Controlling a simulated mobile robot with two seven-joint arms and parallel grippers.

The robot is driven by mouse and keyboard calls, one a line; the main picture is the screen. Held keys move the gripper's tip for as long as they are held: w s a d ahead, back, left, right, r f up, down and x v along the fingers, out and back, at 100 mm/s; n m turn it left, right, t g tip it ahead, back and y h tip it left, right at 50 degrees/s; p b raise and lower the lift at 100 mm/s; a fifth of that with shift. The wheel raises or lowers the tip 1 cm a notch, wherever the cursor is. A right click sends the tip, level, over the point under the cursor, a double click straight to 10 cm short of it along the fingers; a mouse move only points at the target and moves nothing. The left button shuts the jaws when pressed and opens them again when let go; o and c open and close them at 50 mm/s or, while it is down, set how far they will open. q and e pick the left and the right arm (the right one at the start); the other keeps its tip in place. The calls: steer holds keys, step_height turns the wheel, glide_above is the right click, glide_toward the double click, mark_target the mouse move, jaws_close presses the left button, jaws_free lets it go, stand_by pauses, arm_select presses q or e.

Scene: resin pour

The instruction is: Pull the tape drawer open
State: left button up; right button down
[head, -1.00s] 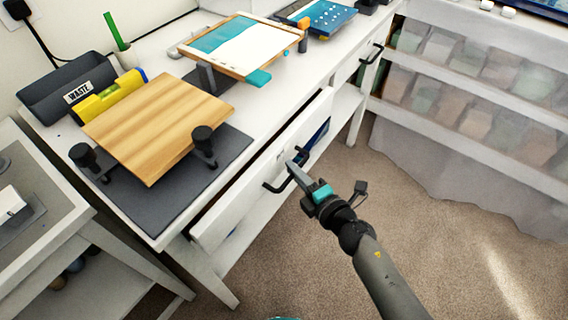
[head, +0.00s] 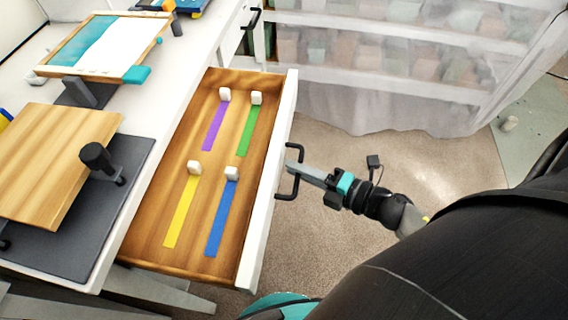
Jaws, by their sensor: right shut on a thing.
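The tape drawer (head: 272,165) stands well out from the white workbench in the head view. It has a wooden inside and a white front. In it lie a purple tape strip (head: 213,130), a green strip (head: 246,132), a yellow strip (head: 181,212) and a blue strip (head: 220,218), each with a white block at its far end. A black handle (head: 296,185) sits on the drawer front. My right gripper (head: 297,168) is at the handle and shut on it. My left gripper is not in view.
A wooden board (head: 50,160) sits on a dark mat (head: 90,240) with black clamps on the bench. A framed teal and white panel (head: 100,45) stands behind it. A shelf behind plastic sheeting (head: 400,80) is at the back. Carpet (head: 330,240) is clear right of the drawer.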

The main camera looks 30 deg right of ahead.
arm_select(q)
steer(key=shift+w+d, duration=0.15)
arm_select(e)
steer(key=shift+d, duration=0.15)
steer(key=c, duration=0.9)
jaws_free()
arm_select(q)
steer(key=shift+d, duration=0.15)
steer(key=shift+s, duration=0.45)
arm_select(e)
steer(key=shift+s, duration=0.15)
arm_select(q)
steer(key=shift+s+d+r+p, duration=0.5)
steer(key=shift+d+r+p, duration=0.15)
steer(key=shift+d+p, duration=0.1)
arm_select(e)
steer(key=v, duration=1.5)
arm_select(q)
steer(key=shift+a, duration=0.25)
